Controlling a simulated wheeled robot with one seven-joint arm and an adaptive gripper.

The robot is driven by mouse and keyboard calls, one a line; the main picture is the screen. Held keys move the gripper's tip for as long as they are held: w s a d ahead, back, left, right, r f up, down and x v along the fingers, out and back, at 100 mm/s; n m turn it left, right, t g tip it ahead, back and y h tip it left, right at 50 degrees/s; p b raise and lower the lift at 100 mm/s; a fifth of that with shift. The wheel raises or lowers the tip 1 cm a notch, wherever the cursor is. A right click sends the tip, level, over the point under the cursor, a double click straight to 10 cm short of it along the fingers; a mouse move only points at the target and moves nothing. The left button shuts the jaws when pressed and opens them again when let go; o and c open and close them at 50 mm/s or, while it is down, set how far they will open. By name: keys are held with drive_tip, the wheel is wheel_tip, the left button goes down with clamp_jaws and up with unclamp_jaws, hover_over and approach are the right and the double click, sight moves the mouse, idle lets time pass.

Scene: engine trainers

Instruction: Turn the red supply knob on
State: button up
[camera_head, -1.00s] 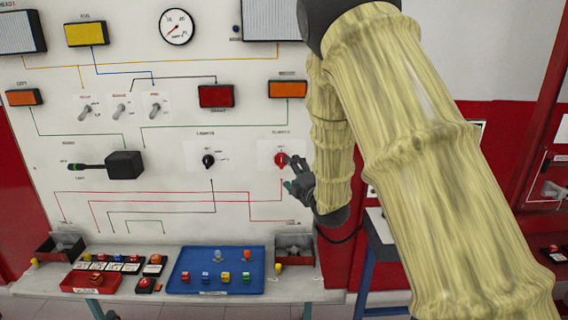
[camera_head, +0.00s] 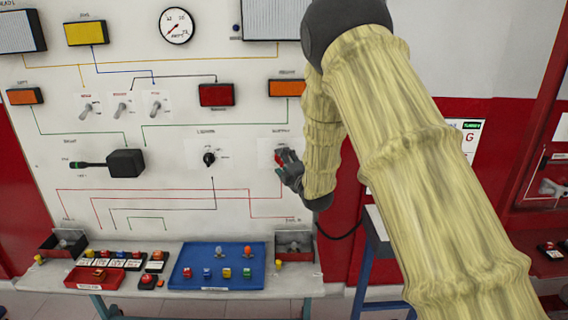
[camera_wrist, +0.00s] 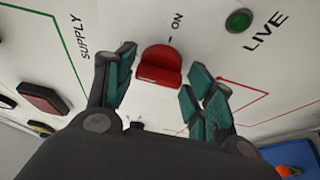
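The red supply knob (camera_wrist: 159,66) is on the white panel, with the word SUPPLY to its left and an ON mark beside it in the wrist view. In the head view the knob (camera_head: 279,158) is partly hidden by my gripper (camera_head: 286,166). In the wrist view my gripper (camera_wrist: 163,84) is open, with its teal finger pads on either side of the knob. A gap shows between the knob and the right-hand pads. The left-hand pad is close to the knob; I cannot tell whether it touches.
A green LIVE lamp (camera_wrist: 238,21) sits beside the knob. A black knob (camera_head: 209,158) is to its left on the panel. Below, a bench holds a blue tray (camera_head: 181,283) and a red tray (camera_head: 75,282). The panel face around the knob is mostly flat.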

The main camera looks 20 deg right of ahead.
drive_tip(key=c, duration=0.5)
